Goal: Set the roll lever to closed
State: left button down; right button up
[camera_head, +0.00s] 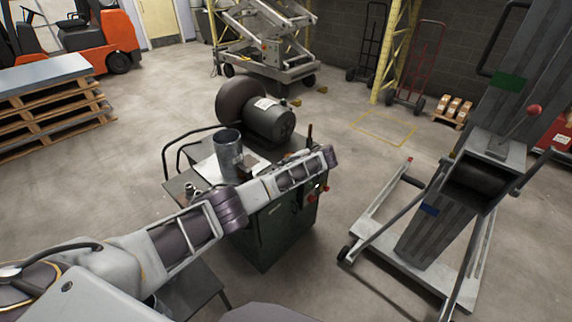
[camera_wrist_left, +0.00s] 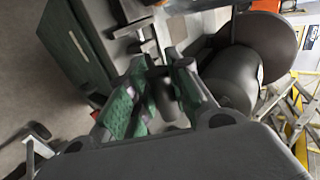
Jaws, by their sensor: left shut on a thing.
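The dark green forming machine (camera_head: 268,235) stands in the middle of the head view, with a grey metal cylinder (camera_head: 228,152) upright on its top. My left arm reaches across its front from the lower left. In the left wrist view my left gripper (camera_wrist_left: 160,70) has its green-padded fingers closed around a dark rounded handle (camera_wrist_left: 163,95), which appears to be the roll lever. In the head view my arm's end hides most of the grip, so I cannot tell the lever's setting. My right gripper is not in view.
A motor with a round disc (camera_head: 268,120) sits behind the machine top. A tall grey lift (camera_head: 435,210) with spread legs stands at the right. Stacked pallets (camera_head: 50,112) and an orange forklift (camera_head: 85,38) are at the left. Open concrete floor surrounds the machine.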

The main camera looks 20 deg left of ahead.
pick_arm(q)
jog(key=shift+s+f, duration=0.1)
jog(key=shift+f, duration=0.1)
jog(key=c, duration=1.3)
grip_release()
jog(key=shift+f, duration=0.1)
jog(key=v, duration=1.2)
